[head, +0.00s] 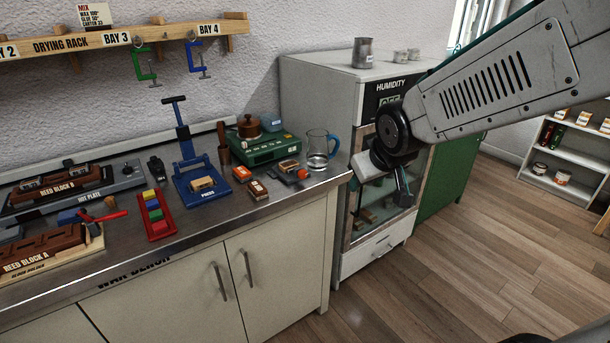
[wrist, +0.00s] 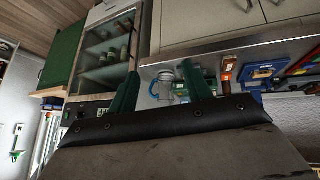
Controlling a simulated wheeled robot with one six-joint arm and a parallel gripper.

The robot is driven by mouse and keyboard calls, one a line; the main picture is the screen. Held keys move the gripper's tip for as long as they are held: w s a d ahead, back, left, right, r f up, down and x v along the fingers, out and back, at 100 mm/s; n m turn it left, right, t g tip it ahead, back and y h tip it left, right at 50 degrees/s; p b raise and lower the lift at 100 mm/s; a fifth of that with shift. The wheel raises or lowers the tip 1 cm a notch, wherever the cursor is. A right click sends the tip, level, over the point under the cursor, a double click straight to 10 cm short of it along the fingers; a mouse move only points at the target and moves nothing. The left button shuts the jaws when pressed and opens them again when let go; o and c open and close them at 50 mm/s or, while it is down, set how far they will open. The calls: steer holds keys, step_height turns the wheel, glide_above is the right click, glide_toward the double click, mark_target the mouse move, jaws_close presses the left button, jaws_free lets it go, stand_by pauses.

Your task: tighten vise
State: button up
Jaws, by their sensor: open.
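No thing labelled as a vise shows. The nearest in look is a blue press (head: 202,184) marked PRESS, with an upright blue screw and a dark T-handle, on the metal work bench (head: 250,215). A small wooden block sits on its base. A red-handled tool (head: 103,217) lies by Reed Block A at the bench's left; I cannot tell if it is a vise. My gripper (head: 402,187) hangs in front of the humidity cabinet, right of the bench and apart from it. Its two green fingers, seen in the wrist view (wrist: 161,72), are apart and empty.
A glass jug (head: 318,152) stands near the bench's right end, beside a green device (head: 263,147). A red tray of coloured blocks (head: 155,215) lies left of the press. Green and blue clamps (head: 144,66) hang from the drying rack. The floor (head: 480,260) on the right is clear.

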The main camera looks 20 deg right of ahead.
mark_target(304, 175)
steer(key=shift+w+a+f+n+t+y, duration=0.95)
steer(key=shift+w+f+t, duration=1.05)
steer(key=shift+w, duration=2.3)
steer(key=shift+w+a+f+n+t+y, duration=0.6)
steer(key=shift+w+a+f+t+y, duration=0.65)
steer(key=shift+w+f, duration=2.2)
steer(key=shift+w+a+f+n+t+y, duration=1)
steer(key=shift+w+f+t, duration=0.65)
steer(key=shift+w, duration=3.45)
steer(key=shift+d+r+m, duration=0.1)
steer(key=shift+r+m, duration=0.1)
steer(key=shift+m, duration=0.05)
steer(key=c, duration=1)
